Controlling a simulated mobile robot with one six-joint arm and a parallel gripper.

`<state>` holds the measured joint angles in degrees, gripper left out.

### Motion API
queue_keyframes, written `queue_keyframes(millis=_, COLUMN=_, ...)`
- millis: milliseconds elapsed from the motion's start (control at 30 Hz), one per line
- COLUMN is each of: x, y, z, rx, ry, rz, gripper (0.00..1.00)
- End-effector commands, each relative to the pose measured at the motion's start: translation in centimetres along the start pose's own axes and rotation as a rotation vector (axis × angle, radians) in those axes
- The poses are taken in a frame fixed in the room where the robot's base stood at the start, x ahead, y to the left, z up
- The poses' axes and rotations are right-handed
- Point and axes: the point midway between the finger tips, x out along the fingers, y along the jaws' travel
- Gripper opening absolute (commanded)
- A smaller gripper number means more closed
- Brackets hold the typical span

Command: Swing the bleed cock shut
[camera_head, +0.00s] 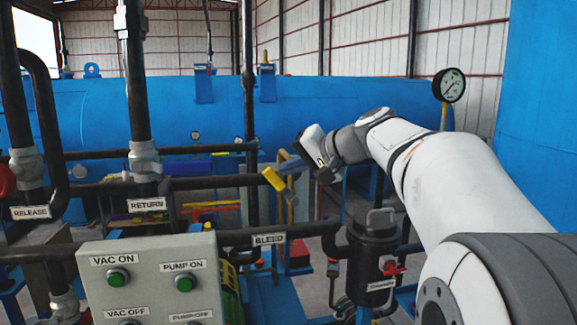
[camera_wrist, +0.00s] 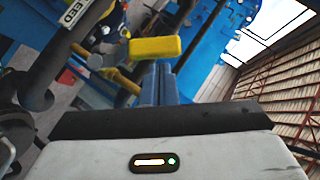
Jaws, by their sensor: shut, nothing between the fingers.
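The yellow handle of the bleed cock (camera_head: 273,179) shows near the middle of the head view, above the white BLEED label (camera_head: 269,239). In the wrist view the yellow handle (camera_wrist: 155,48) lies across, just beyond my fingertips. My gripper (camera_head: 284,171) reaches in from the right, its blue-grey fingers together and empty. The fingers (camera_wrist: 164,68) also show closed in the wrist view, with their tips close to the handle. I cannot tell whether they touch it. A brass-coloured stem (camera_wrist: 125,79) shows below and left of the handle; its joint with the handle is partly hidden.
A grey control box (camera_head: 150,275) with green buttons stands at front left. Dark vertical and horizontal pipes (camera_head: 140,90) cross the left side. A black canister (camera_head: 374,245) with a red handle stands below my arm. A large blue vessel (camera_head: 330,100) fills the background.

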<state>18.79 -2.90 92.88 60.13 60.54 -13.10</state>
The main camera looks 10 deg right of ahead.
Motion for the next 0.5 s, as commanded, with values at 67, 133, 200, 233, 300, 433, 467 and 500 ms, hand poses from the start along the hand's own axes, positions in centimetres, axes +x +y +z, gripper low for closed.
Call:
queue_keyframes(millis=67, x=0.21, y=0.02, z=0.23, rx=0.001, ry=-0.001, rz=0.000, gripper=0.00)
queue_keyframes(millis=133, x=0.27, y=0.04, z=0.29, rx=0.001, ry=-0.001, rz=0.000, gripper=0.00)
queue_keyframes(millis=200, x=0.28, y=0.04, z=0.29, rx=0.000, ry=-0.001, rz=0.000, gripper=0.00)
queue_keyframes(millis=233, x=0.28, y=0.04, z=0.29, rx=0.000, ry=-0.001, rz=0.000, gripper=0.00)
queue_keyframes(millis=300, x=0.28, y=0.04, z=0.29, rx=0.000, ry=-0.001, rz=0.000, gripper=0.00)
queue_keyframes(millis=433, x=0.41, y=-0.10, z=0.42, rx=-0.002, ry=-0.002, rz=0.001, gripper=0.00)
queue_keyframes(millis=467, x=0.39, y=-0.08, z=0.40, rx=-0.003, ry=-0.002, rz=0.002, gripper=0.00)
queue_keyframes(millis=500, x=0.39, y=-0.07, z=0.41, rx=-0.006, ry=-0.002, rz=0.005, gripper=0.00)
